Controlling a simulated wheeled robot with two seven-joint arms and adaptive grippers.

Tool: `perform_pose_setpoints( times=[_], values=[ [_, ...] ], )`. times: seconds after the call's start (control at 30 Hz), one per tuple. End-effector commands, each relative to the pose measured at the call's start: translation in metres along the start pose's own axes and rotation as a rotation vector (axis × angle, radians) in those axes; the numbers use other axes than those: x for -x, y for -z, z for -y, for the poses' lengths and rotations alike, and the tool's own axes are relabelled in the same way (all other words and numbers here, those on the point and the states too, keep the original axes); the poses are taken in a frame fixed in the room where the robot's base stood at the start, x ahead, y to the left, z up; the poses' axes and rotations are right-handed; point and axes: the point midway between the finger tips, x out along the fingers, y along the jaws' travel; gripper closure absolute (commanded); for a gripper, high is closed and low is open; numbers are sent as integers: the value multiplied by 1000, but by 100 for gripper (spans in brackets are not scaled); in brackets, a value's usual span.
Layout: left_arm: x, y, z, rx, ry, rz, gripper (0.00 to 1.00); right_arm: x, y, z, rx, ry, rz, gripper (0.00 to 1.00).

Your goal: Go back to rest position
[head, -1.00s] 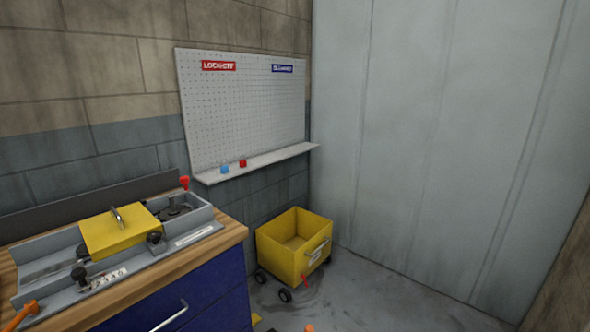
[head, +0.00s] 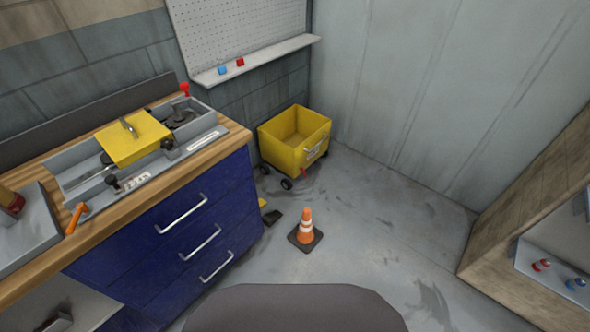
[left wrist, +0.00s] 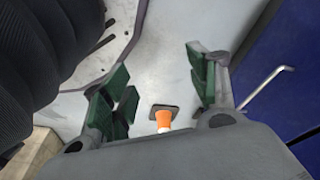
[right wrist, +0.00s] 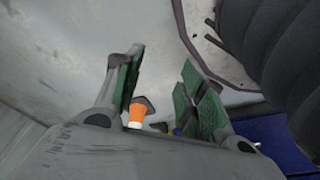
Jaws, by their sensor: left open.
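My left gripper (left wrist: 160,85) shows in the left wrist view with its green-padded fingers wide apart and nothing between them. My right gripper (right wrist: 160,88) shows in the right wrist view with its fingers apart and empty. Both hang over the grey floor, and neither touches an object. Neither gripper shows in the head view, where only a dark rounded part of my own body fills the bottom edge.
A workbench (head: 200,205) with blue drawers and a yellow-covered machine (head: 134,138) stands at left. An orange cone (head: 306,226) and yellow wheeled bin (head: 292,145) stand ahead on the floor. A wooden shelf unit (head: 530,190) is at right.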

Motion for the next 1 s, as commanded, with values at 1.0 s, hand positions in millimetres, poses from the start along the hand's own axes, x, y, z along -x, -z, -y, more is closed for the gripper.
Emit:
perform_pose_setpoints(
  times=[1.0],
  values=[
    [32, -108, 15, -9, 29, 74, 41, 32, -108, -15, 9, -29, 74, 60]
  ],
)
